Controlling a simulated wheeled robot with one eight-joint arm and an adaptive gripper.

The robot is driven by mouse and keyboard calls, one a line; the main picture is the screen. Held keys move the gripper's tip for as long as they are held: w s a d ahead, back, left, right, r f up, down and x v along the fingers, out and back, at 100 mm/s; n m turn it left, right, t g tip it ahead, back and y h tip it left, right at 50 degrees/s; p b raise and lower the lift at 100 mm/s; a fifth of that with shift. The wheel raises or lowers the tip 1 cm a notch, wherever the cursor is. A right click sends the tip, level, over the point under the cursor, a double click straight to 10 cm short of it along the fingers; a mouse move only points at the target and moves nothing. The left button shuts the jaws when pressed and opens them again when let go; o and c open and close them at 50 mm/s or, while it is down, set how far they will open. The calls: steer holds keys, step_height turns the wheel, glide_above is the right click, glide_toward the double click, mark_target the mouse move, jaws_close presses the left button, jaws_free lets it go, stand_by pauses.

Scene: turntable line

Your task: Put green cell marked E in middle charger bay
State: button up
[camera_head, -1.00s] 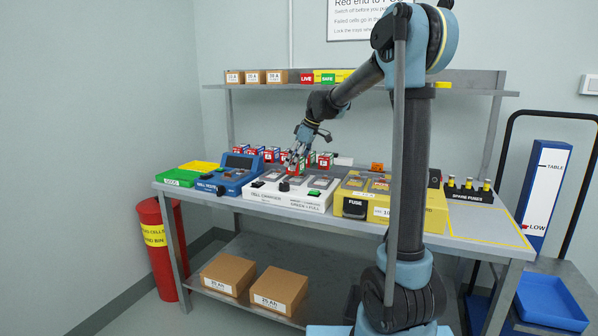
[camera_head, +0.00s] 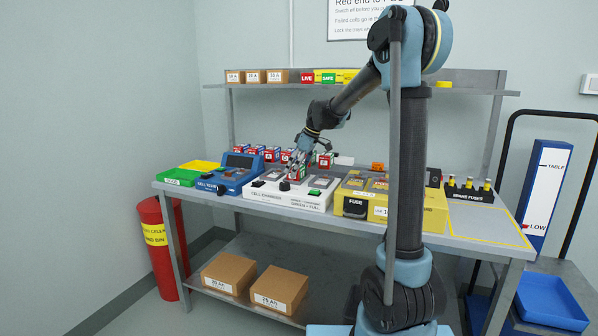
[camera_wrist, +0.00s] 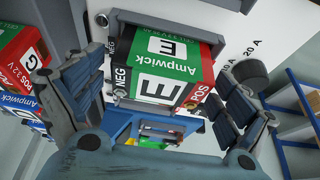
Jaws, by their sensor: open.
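The green cell marked E (camera_wrist: 172,72) has a red POS end and a black NEG end. In the wrist view it lies between grey bay walls on the white charger (camera_wrist: 240,25). In the head view the cell (camera_head: 302,173) is at the middle bay of the charger (camera_head: 262,191), partly hidden by my gripper. My gripper (camera_head: 294,168) is open, low over the charger. In the wrist view its fingers (camera_wrist: 160,98) stand on either side of the cell. I cannot tell how deep the cell sits.
Other cells (camera_head: 270,155) stand in a row behind the charger; some show close by the left finger (camera_wrist: 18,70). The blue cell tester (camera_head: 234,175) is left of the charger, the yellow fuse box (camera_head: 432,212) right. A shelf (camera_head: 460,91) runs above.

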steer(key=v, duration=1.2)
steer(key=shift+r, duration=0.1)
stand_by(0.4)
steer(key=shift+s, duration=0.1)
